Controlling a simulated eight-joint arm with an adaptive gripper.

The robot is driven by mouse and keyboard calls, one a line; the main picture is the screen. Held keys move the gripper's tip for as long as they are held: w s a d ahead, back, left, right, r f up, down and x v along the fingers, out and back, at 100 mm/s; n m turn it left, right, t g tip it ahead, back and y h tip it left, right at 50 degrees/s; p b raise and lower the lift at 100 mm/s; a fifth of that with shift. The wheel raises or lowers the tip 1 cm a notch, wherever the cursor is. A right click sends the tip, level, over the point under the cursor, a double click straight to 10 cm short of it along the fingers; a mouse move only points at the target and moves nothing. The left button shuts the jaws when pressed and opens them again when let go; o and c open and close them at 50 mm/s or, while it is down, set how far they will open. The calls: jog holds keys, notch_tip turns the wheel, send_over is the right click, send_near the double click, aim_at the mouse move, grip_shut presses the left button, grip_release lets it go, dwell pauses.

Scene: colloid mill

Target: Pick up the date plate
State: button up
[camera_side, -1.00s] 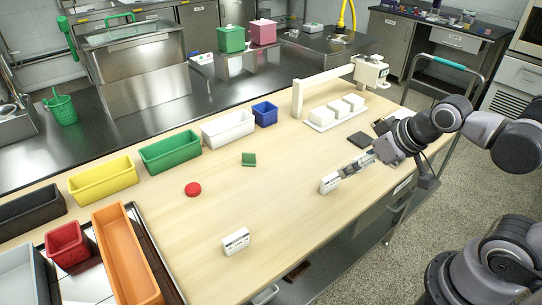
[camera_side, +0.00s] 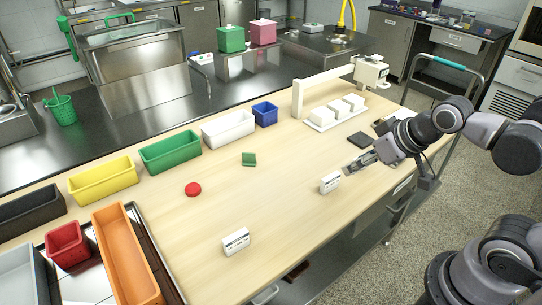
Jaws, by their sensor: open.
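Two small white blocks with dark printed lettering stand on the wooden table. One white block (camera_side: 330,183) is right of centre near the front edge, and the other white block (camera_side: 236,241) is further left and nearer the camera. The print is too small to read, so I cannot tell which is the date plate. My gripper (camera_side: 350,168) is open and appears empty. Its fingertips are just above and to the right of the right-hand block in the picture, apart from it.
A red disc (camera_side: 193,189) and a small green piece (camera_side: 249,159) lie mid-table. Coloured bins, including a green bin (camera_side: 171,151), line the back and left. A white tray (camera_side: 317,127) with white blocks stands behind my gripper, beside a dark flat pad (camera_side: 361,139). The table between the two lettered blocks is clear.

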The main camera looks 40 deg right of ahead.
jog(key=n+g, duration=0.7)
jog(key=n, duration=1.1)
send_over(235, 235)
notch_tip(235, 235, down, 6)
jog(key=shift+r, duration=0.15)
notch_tip(235, 235, down, 10)
jog(key=shift+f, duration=0.25)
jog(key=shift+c, duration=0.3)
grip_shut()
